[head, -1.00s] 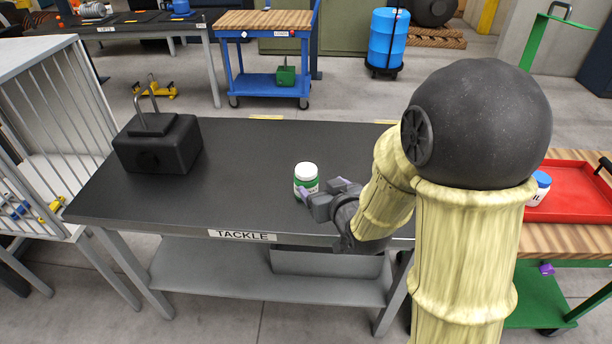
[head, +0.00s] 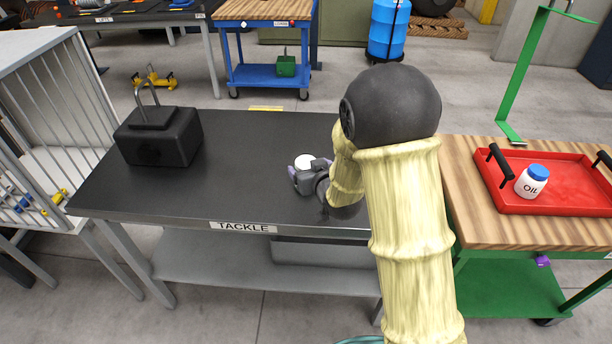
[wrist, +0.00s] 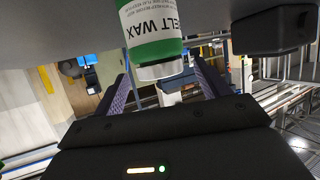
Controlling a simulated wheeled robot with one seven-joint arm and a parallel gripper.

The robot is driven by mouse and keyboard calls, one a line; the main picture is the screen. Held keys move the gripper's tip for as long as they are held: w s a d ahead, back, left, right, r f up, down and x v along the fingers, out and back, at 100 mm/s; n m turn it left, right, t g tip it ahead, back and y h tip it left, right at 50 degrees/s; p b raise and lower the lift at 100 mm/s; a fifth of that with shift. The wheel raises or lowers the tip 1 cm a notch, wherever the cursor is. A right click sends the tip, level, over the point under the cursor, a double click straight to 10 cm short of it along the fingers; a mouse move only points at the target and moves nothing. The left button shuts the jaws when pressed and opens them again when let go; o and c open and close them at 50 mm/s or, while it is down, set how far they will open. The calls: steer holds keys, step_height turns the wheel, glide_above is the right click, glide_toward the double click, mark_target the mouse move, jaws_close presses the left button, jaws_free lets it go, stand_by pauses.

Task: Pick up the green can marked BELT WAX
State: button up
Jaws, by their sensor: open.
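The can marked BELT WAX, green with a white label and white lid, stands on the dark TACKLE table (head: 225,195). In the head view only its white lid (head: 305,160) shows clearly; my gripper hides most of its body. In the wrist view the can (wrist: 156,50) appears upside down, with "ELT WAX" readable. My gripper (head: 307,172) is open and low over the table, right at the can. In the wrist view its purple-lined fingers (wrist: 163,85) stand apart on either side of the lid end. I cannot tell whether either finger touches the can.
A black block with a metal loop (head: 158,135) stands at the table's left. A white barred cage (head: 50,120) is beyond the left edge. At right, a wooden-topped green cart (head: 465,200) bears a red tray (head: 580,190) with an OIL bottle (head: 532,182). The table's middle is clear.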

steer(key=shift+p+x, duration=0.3)
steer(key=shift+x, duration=2.35)
steer(key=shift+r, duration=0.1)
steer(key=c, duration=1.1)
step_height(320, 180, up, 10)
steer(key=shift+r+p, duration=0.1)
steer(key=shift+p, duration=0.2)
